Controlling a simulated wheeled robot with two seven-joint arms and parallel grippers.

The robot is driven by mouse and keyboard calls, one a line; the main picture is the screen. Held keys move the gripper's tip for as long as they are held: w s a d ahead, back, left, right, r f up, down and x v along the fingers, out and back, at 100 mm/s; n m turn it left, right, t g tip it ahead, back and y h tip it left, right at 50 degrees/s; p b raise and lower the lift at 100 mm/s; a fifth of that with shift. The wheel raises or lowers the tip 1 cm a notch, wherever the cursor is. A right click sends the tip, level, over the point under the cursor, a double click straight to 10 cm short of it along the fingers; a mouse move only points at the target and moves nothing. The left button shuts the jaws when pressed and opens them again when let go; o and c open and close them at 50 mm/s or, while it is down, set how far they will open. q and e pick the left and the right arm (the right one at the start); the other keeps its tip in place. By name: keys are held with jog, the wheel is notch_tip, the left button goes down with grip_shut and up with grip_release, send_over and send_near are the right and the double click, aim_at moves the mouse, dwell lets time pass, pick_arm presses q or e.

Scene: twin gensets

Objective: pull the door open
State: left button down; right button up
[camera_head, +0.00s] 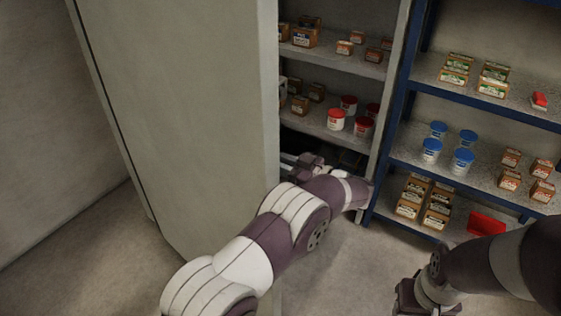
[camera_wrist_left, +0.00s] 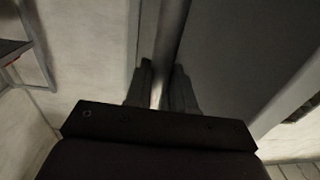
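The door (camera_head: 190,110) is a tall grey panel standing swung out from the shelved cabinet, with its free edge near the middle of the head view. My left arm reaches past that edge, and my left gripper (camera_head: 303,165) is beside it, low in front of the cabinet opening. In the left wrist view the two dark fingers of this gripper (camera_wrist_left: 161,90) stand apart with a light strip between them. A vertical panel edge (camera_wrist_left: 172,35) runs down towards that gap; I cannot tell whether the fingers touch it. My right gripper (camera_head: 425,295) is low at the right, its fingers unclear.
The cabinet shelves (camera_head: 335,60) hold small boxes and red-lidded tubs. A blue-framed rack (camera_head: 395,130) to the right holds boxes, blue-lidded tubs and a red bin (camera_head: 486,224). Bare floor (camera_head: 335,270) lies below, and a plain wall (camera_head: 50,130) stands left of the door.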

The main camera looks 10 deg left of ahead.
pick_arm(q)
jog(key=c, duration=1)
grip_release()
jog(key=shift+w+a+r, duration=0.1)
jog(key=shift+a+r, duration=0.25)
jog(key=shift+a, duration=0.05)
jog(key=shift+a+f, duration=0.3)
jog(key=b+v, duration=0.1)
jog(key=v, duration=1.1)
jog(key=shift+d+r+b, duration=0.1)
jog(key=shift+d+b, duration=0.1)
jog(key=shift+b, duration=0.1)
pick_arm(e)
jog(key=shift+a+f, duration=0.35)
jog(key=shift+f, duration=0.35)
